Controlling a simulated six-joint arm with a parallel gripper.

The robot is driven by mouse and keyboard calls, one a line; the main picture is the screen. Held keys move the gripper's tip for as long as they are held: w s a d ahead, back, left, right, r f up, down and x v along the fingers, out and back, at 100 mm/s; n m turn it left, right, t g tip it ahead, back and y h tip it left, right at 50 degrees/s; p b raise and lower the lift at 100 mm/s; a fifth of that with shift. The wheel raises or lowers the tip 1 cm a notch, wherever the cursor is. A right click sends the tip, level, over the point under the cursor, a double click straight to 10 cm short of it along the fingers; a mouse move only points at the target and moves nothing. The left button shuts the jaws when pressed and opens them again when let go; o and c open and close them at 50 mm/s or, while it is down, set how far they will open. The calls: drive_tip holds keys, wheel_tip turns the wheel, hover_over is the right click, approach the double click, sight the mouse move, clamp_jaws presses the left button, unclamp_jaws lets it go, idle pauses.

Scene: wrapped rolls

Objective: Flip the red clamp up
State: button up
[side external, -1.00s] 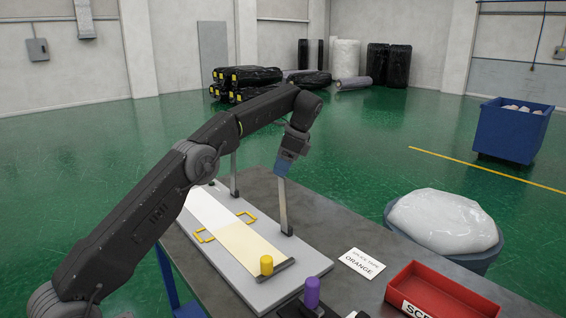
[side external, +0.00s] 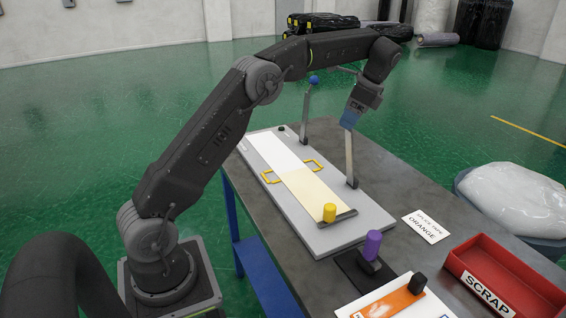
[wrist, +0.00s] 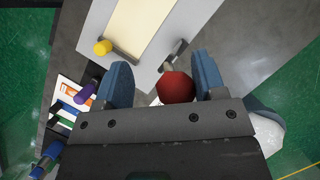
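The red clamp's grey lever (side external: 349,160) stands nearly upright at the right edge of the grey board (side external: 378,218). Its red knob (wrist: 176,87) shows in the wrist view between my gripper's two blue fingers. The knob is nearer the right finger, with a gap to the left one. In the side view my gripper (side external: 348,122) is at the top of the lever and hides the knob. My fingers are apart; I cannot tell whether the right one touches the knob.
A blue-knobbed lever (side external: 314,80) stands upright at the board's far side. A red scrap tray (side external: 500,280) and a label card (side external: 426,226) lie to the right.

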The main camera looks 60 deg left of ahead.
drive_tip(key=s+f, duration=1.9)
drive_tip(key=shift+s, duration=0.2)
drive_tip(key=shift+w+d+f, duration=0.1)
drive_tip(key=shift+f, duration=0.25)
drive_tip(key=v, duration=1.4)
drive_tip(key=s+d+r+n+t+h, duration=0.2)
drive_tip(key=s+d+r+n+t, duration=0.4)
drive_tip(key=s+d, duration=0.4)
drive_tip(key=shift+s+r+n, duration=0.3)
drive_tip(key=shift+s+r, duration=0.15)
drive_tip(key=shift+s, duration=0.05)
